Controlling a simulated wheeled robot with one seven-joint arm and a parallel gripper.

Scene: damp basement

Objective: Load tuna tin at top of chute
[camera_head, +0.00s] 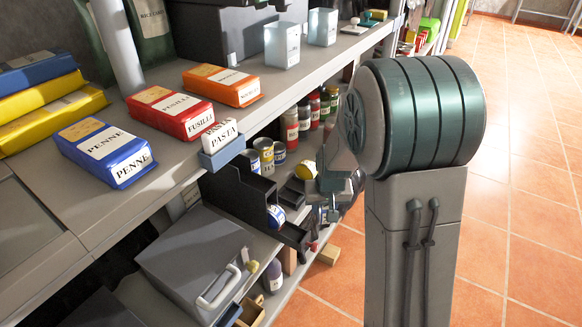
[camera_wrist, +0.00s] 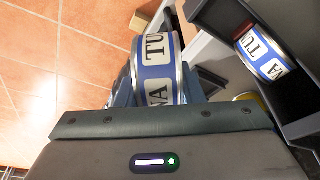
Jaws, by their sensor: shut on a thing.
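My gripper (camera_wrist: 158,88) is shut on a tuna tin (camera_wrist: 157,62) with a blue and white label, seen in the wrist view. In the head view my gripper (camera_head: 331,192) is at the right of the black chute (camera_head: 232,192), partly hidden by my arm. The held tin can hardly be made out there. The chute also shows in the wrist view (camera_wrist: 216,18), to the right of the held tin and apart from it. Another tuna tin (camera_wrist: 264,55) lies inside the chute; it shows low in the chute in the head view (camera_head: 275,216).
Pasta packs, such as the red fusilli pack (camera_head: 170,112), lie on the upper shelf (camera_head: 60,203), above and left of the chute. Several tins and jars (camera_head: 290,125) stand behind the chute. A grey box (camera_head: 192,262) stands below. Floor at right is clear.

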